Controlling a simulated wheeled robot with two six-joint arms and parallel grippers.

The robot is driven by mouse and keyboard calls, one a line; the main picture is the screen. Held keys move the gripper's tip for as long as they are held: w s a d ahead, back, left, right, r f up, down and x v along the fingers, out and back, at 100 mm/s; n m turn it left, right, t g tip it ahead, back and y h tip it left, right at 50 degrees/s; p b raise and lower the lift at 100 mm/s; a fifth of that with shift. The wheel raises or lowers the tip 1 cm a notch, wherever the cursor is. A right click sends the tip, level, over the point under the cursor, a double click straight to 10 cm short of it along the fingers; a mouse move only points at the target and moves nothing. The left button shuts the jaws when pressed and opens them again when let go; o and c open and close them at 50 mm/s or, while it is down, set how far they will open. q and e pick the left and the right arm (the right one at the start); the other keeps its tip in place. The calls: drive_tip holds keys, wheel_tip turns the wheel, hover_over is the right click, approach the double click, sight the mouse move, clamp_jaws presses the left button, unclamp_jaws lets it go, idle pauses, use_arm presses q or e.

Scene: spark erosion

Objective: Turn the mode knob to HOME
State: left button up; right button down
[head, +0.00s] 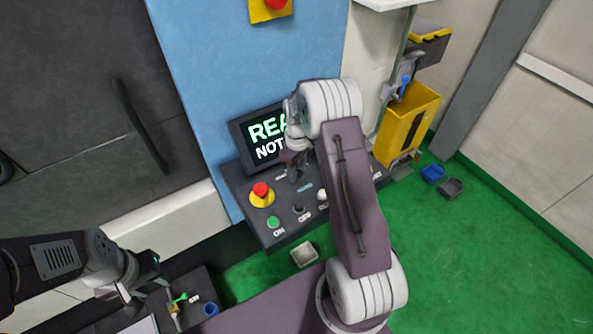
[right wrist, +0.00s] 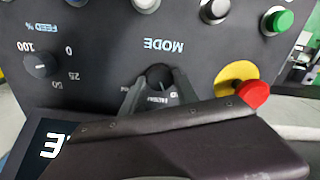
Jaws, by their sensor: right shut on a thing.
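The mode knob (right wrist: 158,77) is a small dark knob on the dark control panel (head: 253,217), below the MODE label in the upside-down right wrist view. My right gripper (right wrist: 158,90) is shut on it, one finger on each side. In the head view my right gripper (head: 296,170) is at the panel's upper part, and my arm hides much of the panel. The labels around the knob are partly covered, so I cannot tell which position it points to. My left gripper (head: 140,290) is at the lower left, away from the panel; its fingers are unclear.
A screen (head: 258,142) behind the panel reads "REA… NOT…", partly hidden. A red emergency button (head: 261,190) and a green ON button (head: 273,222) are close by. The feed knob (right wrist: 40,65) is on the same panel.

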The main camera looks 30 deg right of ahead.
drive_tip(key=m, duration=0.5)
drive_tip(key=shift+s+m, duration=0.1)
drive_tip(key=shift+m, duration=0.2)
idle(0.5)
drive_tip(key=c, duration=1)
unclamp_jaws()
drive_tip(key=shift+o, duration=0.4)
drive_tip(key=shift+s, duration=0.1)
drive_tip(key=shift+d, duration=0.1)
drive_tip(key=shift+r, duration=0.15)
